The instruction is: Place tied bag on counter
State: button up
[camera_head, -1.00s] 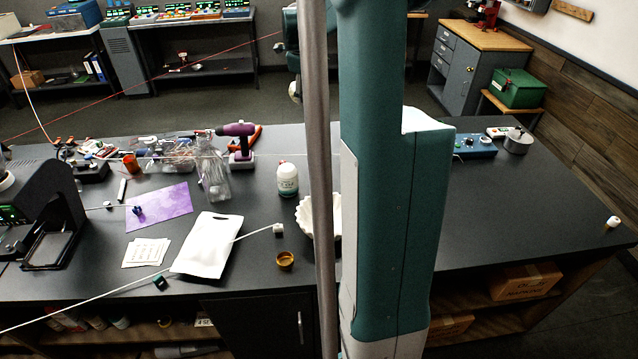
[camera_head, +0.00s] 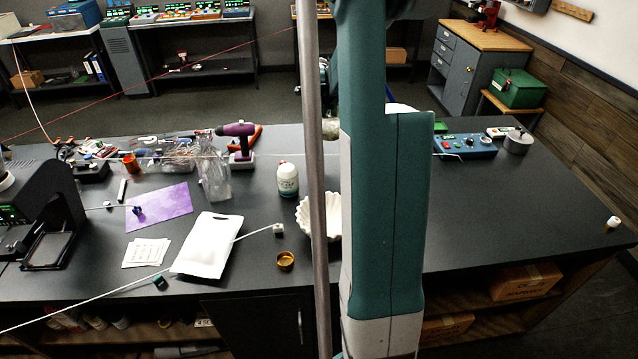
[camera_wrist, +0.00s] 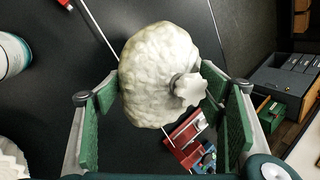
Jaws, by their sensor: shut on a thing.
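The tied bag (camera_wrist: 160,70) is a pale, lumpy, rounded bundle with a knotted neck facing the wrist camera. My gripper (camera_wrist: 165,92) is shut on it, with green pads on both sides. In the head view my arm hides most of the gripper; a small pale patch of the bag (camera_head: 330,129) shows between the pole and the arm. The dark counter (camera_head: 520,210) spans the head view, and its black surface also lies beyond the bag in the wrist view (camera_wrist: 85,60). The bag appears above the counter, but the gap is hard to judge.
A blue control box (camera_head: 464,146) sits at the back right. The right part of the counter is largely bare.

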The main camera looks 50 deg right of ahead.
jog(key=shift+f, duration=1.5)
jog(key=shift+f, duration=3.1)
jog(key=shift+f, duration=0.1)
jog(key=shift+f, duration=1.8)
jog(key=o, duration=1.3)
jog(key=shift+f, duration=0.1)
jog(key=shift+r, duration=0.25)
